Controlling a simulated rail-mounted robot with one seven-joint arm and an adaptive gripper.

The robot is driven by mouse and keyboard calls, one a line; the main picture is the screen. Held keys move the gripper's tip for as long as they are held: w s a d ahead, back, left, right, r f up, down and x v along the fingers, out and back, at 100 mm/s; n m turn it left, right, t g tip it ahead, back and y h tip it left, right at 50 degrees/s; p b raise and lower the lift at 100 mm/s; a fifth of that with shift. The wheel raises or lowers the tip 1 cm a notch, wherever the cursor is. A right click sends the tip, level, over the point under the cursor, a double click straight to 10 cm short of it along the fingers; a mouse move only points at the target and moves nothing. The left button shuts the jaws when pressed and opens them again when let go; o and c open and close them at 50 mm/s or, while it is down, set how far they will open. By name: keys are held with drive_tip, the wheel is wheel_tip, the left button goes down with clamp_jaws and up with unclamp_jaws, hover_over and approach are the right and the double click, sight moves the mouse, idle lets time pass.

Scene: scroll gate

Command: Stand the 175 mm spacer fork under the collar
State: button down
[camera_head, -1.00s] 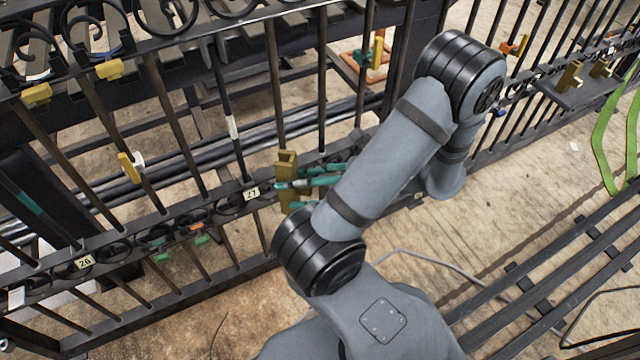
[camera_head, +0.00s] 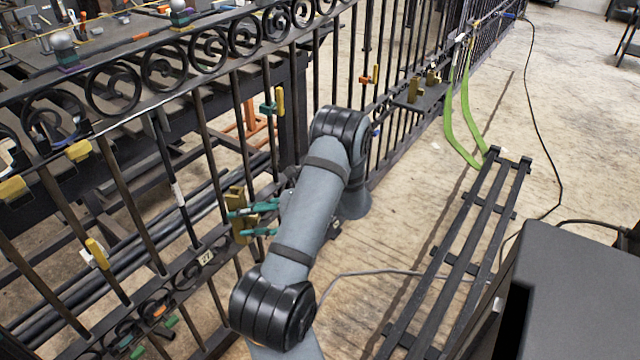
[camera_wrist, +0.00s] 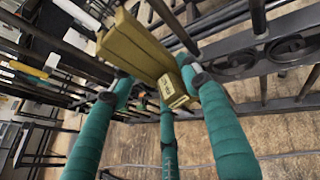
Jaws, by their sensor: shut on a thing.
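My gripper (camera_head: 252,221), with teal fingers, is shut on a brass-coloured spacer fork (camera_head: 238,197) at the gate. In the wrist view the fork (camera_wrist: 135,45) is a long block tilted across the picture, with a small marked block face (camera_wrist: 172,88) at its near end, among the fingertips (camera_wrist: 165,92). The fork is beside a vertical bar, just right of the tag 27 (camera_head: 206,257) on the lower scroll rail. I cannot tell whether it touches the bar or rail. I cannot make out the collar; my arm hides part of this area.
Two brass blocks (camera_head: 414,89) (camera_head: 432,77) stand on a small dark shelf (camera_head: 408,103) farther along the gate. A green strap (camera_head: 456,130) hangs right of it. A slatted black rack (camera_head: 455,258) lies on the floor. Bare floor (camera_head: 400,190) is clear between gate and rack.

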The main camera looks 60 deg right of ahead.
sight(273, 161)
drive_tip(key=s+d+m+t+h, duration=0.1)
drive_tip(key=s+d+m+h, duration=0.25)
drive_tip(key=d, duration=0.75)
drive_tip(key=s+d+m+h, duration=0.25)
drive_tip(key=s+d, duration=0.25)
drive_tip(key=d, duration=0.6)
drive_tip(key=shift+n, duration=0.4)
drive_tip(key=shift+w+d+r+b, duration=0.15)
drive_tip(key=shift+w+b, duration=0.1)
drive_tip(key=shift+w, duration=2.4)
drive_tip(key=shift+w+d+f+b, duration=0.1)
drive_tip(key=shift+w+d+b, duration=0.1)
drive_tip(key=shift+w, duration=2.4)
drive_tip(key=shift+w+d+r+b, duration=0.1)
drive_tip(key=shift+w+b, duration=0.15)
drive_tip(key=shift+w, duration=2.4)
drive_tip(key=shift+w+a+r, duration=0.25)
drive_tip(key=shift+w, duration=0.35)
drive_tip(key=c, duration=1.3)
unclamp_jaws()
drive_tip(key=shift+o, duration=0.9)
drive_tip(key=shift+w+f, duration=0.1)
drive_tip(key=shift+f, duration=0.1)
drive_tip(key=o, duration=0.3)
drive_tip(key=shift+s+f, duration=0.15)
drive_tip(key=shift+s, duration=0.1)
drive_tip(key=shift+s, duration=0.1)
